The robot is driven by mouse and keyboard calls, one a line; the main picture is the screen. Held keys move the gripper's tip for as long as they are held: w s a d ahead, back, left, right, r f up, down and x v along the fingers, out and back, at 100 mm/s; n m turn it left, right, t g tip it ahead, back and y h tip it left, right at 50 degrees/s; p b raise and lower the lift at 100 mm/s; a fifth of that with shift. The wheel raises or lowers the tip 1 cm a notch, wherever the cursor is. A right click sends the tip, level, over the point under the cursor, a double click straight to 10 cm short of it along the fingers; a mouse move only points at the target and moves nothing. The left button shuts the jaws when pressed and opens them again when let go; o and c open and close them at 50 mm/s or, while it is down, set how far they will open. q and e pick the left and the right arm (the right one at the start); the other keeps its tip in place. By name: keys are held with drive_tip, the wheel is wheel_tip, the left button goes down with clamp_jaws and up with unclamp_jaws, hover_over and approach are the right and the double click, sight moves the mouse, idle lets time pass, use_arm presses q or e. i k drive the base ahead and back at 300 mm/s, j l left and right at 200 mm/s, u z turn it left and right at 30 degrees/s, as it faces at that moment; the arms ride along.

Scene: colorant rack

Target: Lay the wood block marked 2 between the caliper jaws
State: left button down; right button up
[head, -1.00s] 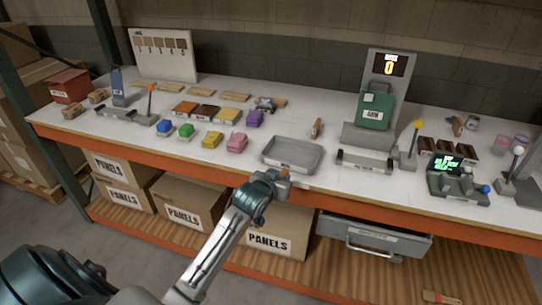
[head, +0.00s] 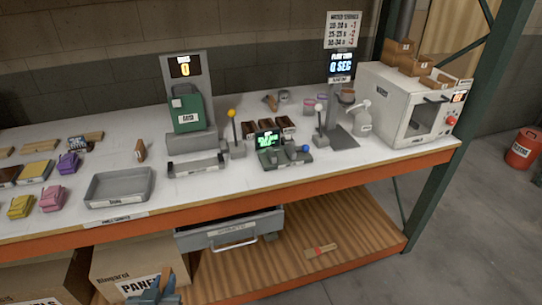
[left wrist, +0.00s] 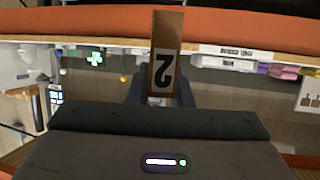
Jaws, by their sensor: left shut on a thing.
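The wood block marked 2 (left wrist: 164,66) is between the fingers of my left gripper (left wrist: 160,92), its number upside down in the left wrist view. In the head view the left gripper (head: 154,290) shows at the bottom edge, in front of the bench and below its top; the block is hard to make out there. A grey device with a green screen (head: 268,140), small upright pieces and a blue knob stands on the bench and looks like the caliper. I cannot make out a gap between its jaws clearly. My right gripper is not in view.
Left of the caliper are a lever with a yellow knob (head: 232,125), a scale-like stand (head: 187,120) and a grey tray (head: 120,186). Dark blocks (head: 270,125) sit behind it. A grey stand (head: 338,135) and white oven (head: 410,105) are to its right. An open drawer (head: 230,230) juts out below.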

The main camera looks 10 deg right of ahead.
sight(281, 157)
drive_tip(key=i+l+u, duration=0.1)
drive_tip(key=l, duration=0.45)
drive_tip(key=i+l+u, duration=0.1)
drive_tip(key=l, duration=0.5)
drive_tip(key=i+l, duration=0.2)
drive_tip(key=l, duration=0.4)
drive_tip(key=i+l+u, duration=0.15)
drive_tip(key=l, duration=0.45)
